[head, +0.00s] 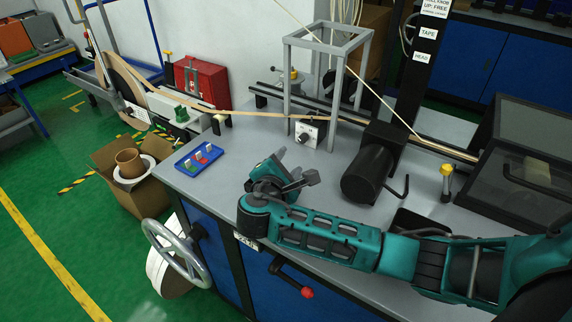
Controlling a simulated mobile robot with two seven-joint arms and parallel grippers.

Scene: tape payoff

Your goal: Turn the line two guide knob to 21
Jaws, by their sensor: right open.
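A small pale box with a round dial knob (304,137) stands at the foot of the grey open frame (288,84) on the bench. It looks like the guide knob, but its numbers and pointer are too small to read. My right gripper (292,172) is open and empty above the bench, in front of and a little left of the knob, apart from it. Its arm comes in from the right across the bench front. My left gripper is not in view.
A black motor (368,174) stands right of the knob. Tan tape (255,113) runs across behind the knob. A blue tray (199,156) holds small blocks. A handwheel (177,254) and red-tipped lever (291,277) stick out at the front. Bare bench lies left of the gripper.

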